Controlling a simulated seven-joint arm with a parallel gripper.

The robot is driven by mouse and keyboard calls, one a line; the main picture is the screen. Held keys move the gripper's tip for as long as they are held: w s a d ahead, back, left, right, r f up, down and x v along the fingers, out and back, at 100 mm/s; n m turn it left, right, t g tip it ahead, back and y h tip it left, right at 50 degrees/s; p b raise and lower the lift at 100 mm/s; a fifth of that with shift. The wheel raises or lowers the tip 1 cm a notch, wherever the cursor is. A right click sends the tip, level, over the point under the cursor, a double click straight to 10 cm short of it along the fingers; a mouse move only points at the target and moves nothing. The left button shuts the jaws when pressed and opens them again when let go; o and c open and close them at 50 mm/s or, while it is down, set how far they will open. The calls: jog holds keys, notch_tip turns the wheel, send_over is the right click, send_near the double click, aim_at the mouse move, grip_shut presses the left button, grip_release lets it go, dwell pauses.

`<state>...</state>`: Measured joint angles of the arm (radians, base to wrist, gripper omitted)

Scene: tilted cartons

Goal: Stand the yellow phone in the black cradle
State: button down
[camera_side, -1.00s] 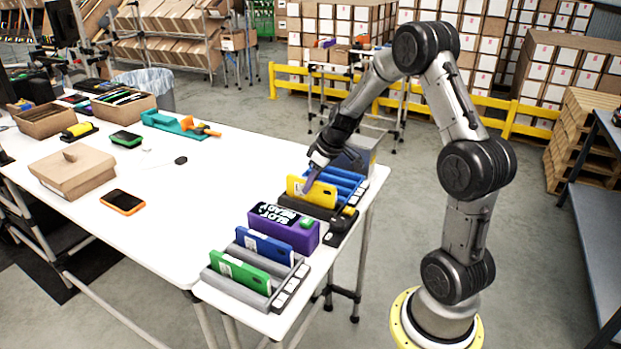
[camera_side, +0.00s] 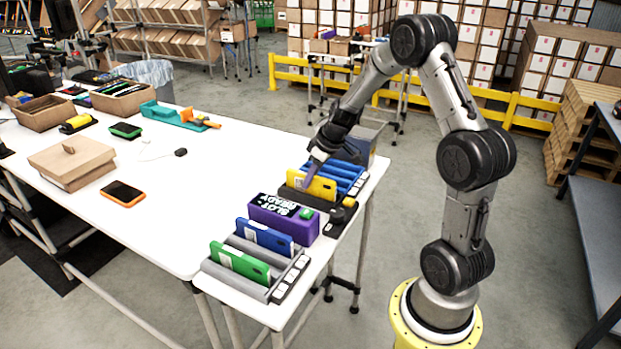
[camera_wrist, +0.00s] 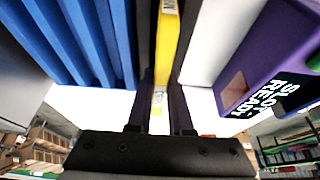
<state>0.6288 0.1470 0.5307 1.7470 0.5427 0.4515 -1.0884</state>
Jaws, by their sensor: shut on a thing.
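The yellow phone (camera_side: 319,187) stands on its long edge at the black cradle (camera_side: 322,203), near the table's right edge. My gripper (camera_side: 309,178) is shut on the phone from above. In the wrist view the phone (camera_wrist: 168,40) runs between my two fingers (camera_wrist: 163,105). A dark wall of the cradle (camera_wrist: 146,35) shows beside it. The phone's lower edge is at the cradle, but I cannot tell whether it rests on the slot's bottom.
A blue ribbed rack (camera_side: 345,174) stands just behind the cradle. In front are a purple box (camera_side: 285,222) reading "SLOT READY", then a blue phone (camera_side: 264,237) and a green phone (camera_side: 239,262) in grey cradles. An orange-edged phone (camera_side: 123,191) lies flat. The table's middle is mostly clear.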

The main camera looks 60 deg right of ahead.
jog(key=shift+f, duration=0.3)
dwell(0.6)
jog(key=c, duration=0.8)
grip_release()
jog(key=shift+o, duration=0.2)
jog(key=v, duration=1.4)
jog(key=shift+w, duration=0.1)
notch_tip(320, 180, up, 7)
jog(key=shift+f, duration=0.1)
